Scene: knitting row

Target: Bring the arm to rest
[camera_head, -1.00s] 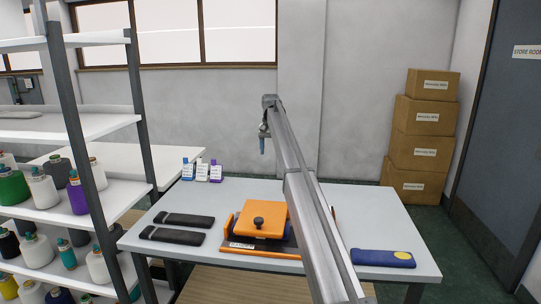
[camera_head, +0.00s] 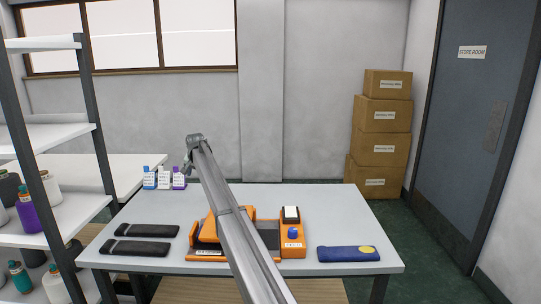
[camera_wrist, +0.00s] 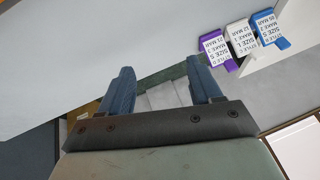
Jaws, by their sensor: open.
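My arm reaches out over the table (camera_head: 300,200) from the lower middle of the head view. Its far end is above the table's back left part. My gripper is small there; in the wrist view my gripper (camera_wrist: 160,75) shows two blue fingers spread apart with nothing between them. The fingers are clear of the labelled items, which show at the upper right of the wrist view. My arm hides part of an orange press-like device (camera_head: 208,232) on the table.
Three small labelled items (camera_head: 164,178) stand at the table's back left. Two black cases (camera_head: 137,247) lie front left. An orange printer-like unit (camera_head: 292,240) and a blue case (camera_head: 345,254) are to the right. A shelf (camera_head: 75,215) stands left, boxes (camera_head: 380,150) back right.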

